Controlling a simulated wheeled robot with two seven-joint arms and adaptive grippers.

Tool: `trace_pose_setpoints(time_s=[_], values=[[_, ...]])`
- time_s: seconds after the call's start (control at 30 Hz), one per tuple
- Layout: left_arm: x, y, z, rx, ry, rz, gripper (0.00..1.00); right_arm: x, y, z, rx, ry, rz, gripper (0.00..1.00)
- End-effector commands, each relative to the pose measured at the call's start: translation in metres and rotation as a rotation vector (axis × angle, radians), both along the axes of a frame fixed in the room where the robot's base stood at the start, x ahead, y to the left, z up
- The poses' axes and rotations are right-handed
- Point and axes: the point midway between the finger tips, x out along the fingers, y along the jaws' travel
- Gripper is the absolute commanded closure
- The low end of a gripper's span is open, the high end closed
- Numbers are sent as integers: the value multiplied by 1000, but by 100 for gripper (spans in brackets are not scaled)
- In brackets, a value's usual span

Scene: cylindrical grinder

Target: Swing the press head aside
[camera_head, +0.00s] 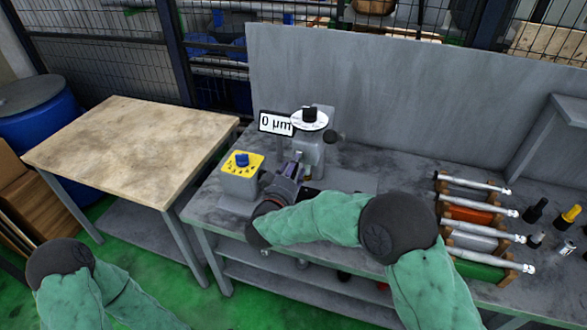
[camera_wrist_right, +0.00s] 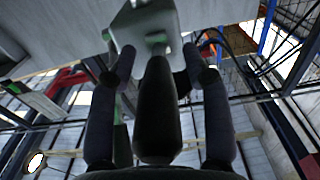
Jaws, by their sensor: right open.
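The press head (camera_head: 309,152) is a pale grey block on the machine at the middle of the bench, with a white dial and black knob on top. In the right wrist view a pale block (camera_wrist_right: 150,22), seemingly part of the head, carries a dark rounded handle (camera_wrist_right: 157,110). My right gripper (camera_head: 293,172) is at the front of the machine, just below the head. In the wrist view its open fingers (camera_wrist_right: 158,72) stand on either side of the handle, apparently with gaps. My left arm is at the lower left; its gripper is not in view.
A yellow-topped control box (camera_head: 241,176) with a blue knob stands left of the machine. A display (camera_head: 276,123) reads 0 µm. A rack (camera_head: 480,222) with several metal rods and some dark tools stand at right. A bare wooden table (camera_head: 130,145) is at left.

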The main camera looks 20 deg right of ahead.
Motion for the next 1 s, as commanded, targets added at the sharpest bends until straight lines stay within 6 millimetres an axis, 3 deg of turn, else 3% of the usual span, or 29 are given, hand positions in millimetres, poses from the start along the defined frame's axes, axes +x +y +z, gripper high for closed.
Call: trace_pose_setpoints(time_s=[0.3,0.47,0.5,1.0], values=[[0,0,0,0,0,0,0,2,-1,0,0,-1,1,51],[0,0,0,0,0,0,0,2,-1,1,0,-1,1,96],[0,0,0,0,0,0,0,2,-1,1,0,-2,2,100],[0,0,1,0,0,0,0,2,-1,5,0,-11,34,100]])
